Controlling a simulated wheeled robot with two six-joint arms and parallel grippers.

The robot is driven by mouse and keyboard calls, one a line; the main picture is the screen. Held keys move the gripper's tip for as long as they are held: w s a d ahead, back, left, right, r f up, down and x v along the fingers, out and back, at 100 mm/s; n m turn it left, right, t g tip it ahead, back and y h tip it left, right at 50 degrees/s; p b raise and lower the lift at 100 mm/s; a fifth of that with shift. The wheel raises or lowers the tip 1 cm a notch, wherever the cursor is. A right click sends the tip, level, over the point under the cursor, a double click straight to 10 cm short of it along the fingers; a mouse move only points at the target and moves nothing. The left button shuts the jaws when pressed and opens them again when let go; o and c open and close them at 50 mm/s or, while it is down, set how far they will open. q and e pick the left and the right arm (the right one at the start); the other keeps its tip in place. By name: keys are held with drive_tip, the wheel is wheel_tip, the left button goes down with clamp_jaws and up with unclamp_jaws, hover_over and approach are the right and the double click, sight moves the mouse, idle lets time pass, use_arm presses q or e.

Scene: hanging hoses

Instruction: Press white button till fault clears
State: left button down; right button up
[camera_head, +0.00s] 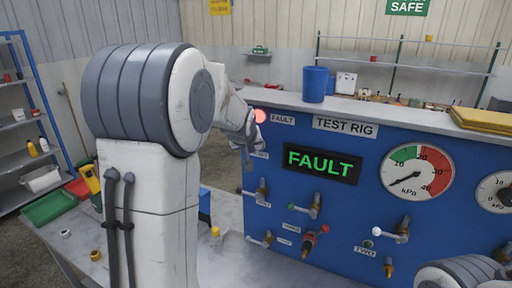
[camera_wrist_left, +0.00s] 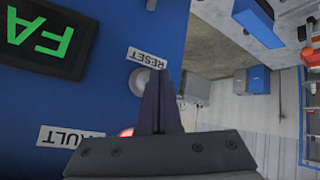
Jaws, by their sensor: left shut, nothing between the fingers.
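The blue test rig panel (camera_head: 310,205) carries a dark display (camera_head: 321,163) reading FAULT in green letters. A red lamp (camera_head: 260,116) glows beside the FAULT label. In the left wrist view, the round white button (camera_wrist_left: 138,84) sits beside the RESET label (camera_wrist_left: 147,57), and the red lamp (camera_wrist_left: 126,132) shows lower down. My left gripper (camera_head: 250,148) is shut and empty in front of the panel's left edge. Its fingers (camera_wrist_left: 160,82) overlap the button's edge in the wrist view; I cannot tell whether they touch it. In the head view the gripper hides the button.
Valve handles (camera_head: 316,205) stick out of the panel below the display, and a pressure gauge (camera_head: 417,172) sits to its right. A blue cup (camera_head: 314,84) stands on the rig's top ledge. Part of my right arm shows at the bottom right. A green tray (camera_head: 48,207) lies at left.

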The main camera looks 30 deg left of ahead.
use_arm(q)
drive_tip(key=shift+w, duration=0.15)
drive_tip(key=shift+w, duration=0.3)
drive_tip(key=shift+w+b, duration=0.3)
drive_tip(key=shift+w, duration=0.2)
idle(0.6)
idle(0.9)
drive_tip(key=shift+s, duration=0.95)
